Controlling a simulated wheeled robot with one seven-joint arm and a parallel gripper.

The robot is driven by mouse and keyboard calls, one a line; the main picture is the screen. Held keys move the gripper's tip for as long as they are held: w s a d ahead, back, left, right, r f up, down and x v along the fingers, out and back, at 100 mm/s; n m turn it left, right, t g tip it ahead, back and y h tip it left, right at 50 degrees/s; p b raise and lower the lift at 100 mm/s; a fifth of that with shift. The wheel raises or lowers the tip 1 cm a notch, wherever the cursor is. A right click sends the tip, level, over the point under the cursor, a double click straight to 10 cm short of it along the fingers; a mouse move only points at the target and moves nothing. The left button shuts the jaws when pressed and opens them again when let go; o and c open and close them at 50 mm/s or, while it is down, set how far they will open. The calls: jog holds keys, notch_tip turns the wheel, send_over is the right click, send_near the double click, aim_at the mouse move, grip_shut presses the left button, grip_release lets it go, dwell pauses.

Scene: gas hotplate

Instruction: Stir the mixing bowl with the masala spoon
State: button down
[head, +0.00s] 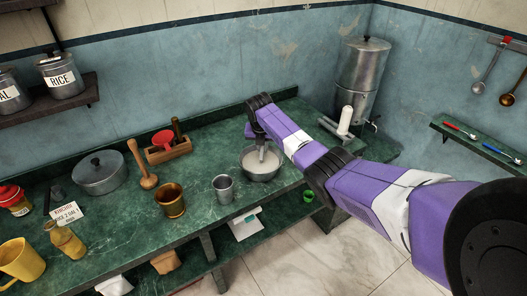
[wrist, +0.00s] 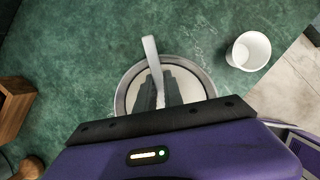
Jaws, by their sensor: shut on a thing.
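The mixing bowl (head: 262,172) is a grey metal bowl with pale contents, standing on the green counter near its front edge. In the wrist view its rim (wrist: 121,97) shows around the pale contents. My gripper (head: 261,143) is right above the bowl, pointing down, shut on a pale grey spoon. In the wrist view the spoon (wrist: 151,58) crosses the far rim and runs toward the gripper (wrist: 165,92) over the bowl. I take it for the masala spoon. Its lower end, and whether it touches the contents, cannot be told.
A large steel container (head: 362,75) stands at the back right. A wall shelf (head: 470,140) holds small spoons.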

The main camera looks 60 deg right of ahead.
jog(key=shift+r, duration=0.15)
jog(key=shift+r+p, duration=2.15)
jog(key=shift+r, duration=0.7)
jog(key=shift+a, duration=0.1)
